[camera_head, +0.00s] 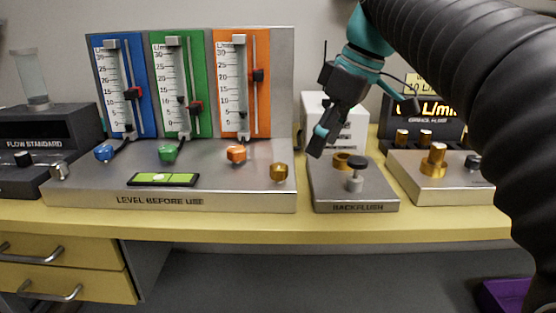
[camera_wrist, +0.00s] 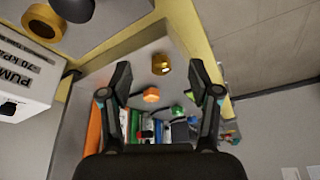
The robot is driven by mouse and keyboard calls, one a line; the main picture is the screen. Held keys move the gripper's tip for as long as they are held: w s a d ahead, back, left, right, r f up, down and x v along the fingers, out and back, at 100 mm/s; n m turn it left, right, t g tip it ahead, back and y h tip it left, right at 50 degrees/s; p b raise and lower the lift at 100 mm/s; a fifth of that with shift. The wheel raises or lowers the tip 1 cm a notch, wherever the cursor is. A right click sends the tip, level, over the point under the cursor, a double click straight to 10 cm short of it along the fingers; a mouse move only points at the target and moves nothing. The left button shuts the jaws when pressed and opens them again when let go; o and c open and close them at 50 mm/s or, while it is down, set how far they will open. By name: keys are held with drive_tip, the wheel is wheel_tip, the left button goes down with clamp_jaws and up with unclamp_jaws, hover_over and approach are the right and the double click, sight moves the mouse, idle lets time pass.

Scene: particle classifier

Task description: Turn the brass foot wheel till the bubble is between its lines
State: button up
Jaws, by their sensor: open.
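The brass foot wheel (camera_head: 279,172) sits at the right front corner of the flowmeter base (camera_head: 240,200). In the wrist view the brass foot wheel (camera_wrist: 161,64) shows between and just beyond the fingertips. The green bubble vial (camera_head: 180,180) lies at the front of the base, above the words LEVEL BEFORE USE. A pale bubble shows near its middle, but it is too small to tell where it stands against the lines. My gripper (camera_head: 318,140) is open and empty, above and to the right of the wheel, apart from it. It also shows in the wrist view (camera_wrist: 160,80).
Blue (camera_head: 104,153), green (camera_head: 168,153) and orange (camera_head: 236,153) knobs line the base behind the vial. The BACKFLUSH block (camera_head: 330,195) stands close on the right, with a white pump box (camera_head: 352,122) behind. A flow standard (camera_head: 45,135) is at the left.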

sight(281, 165)
drive_tip(key=w+a+r+n+g+y, duration=0.1)
drive_tip(key=w+a+r+n+g, duration=0.1)
drive_tip(key=w+r+n, duration=0.3)
drive_tip(key=shift+n, duration=0.4)
drive_tip(key=x, duration=1.3)
drive_tip(key=shift+s, duration=0.15)
drive_tip(key=shift+c, duration=0.2)
drive_tip(key=c, duration=1.1)
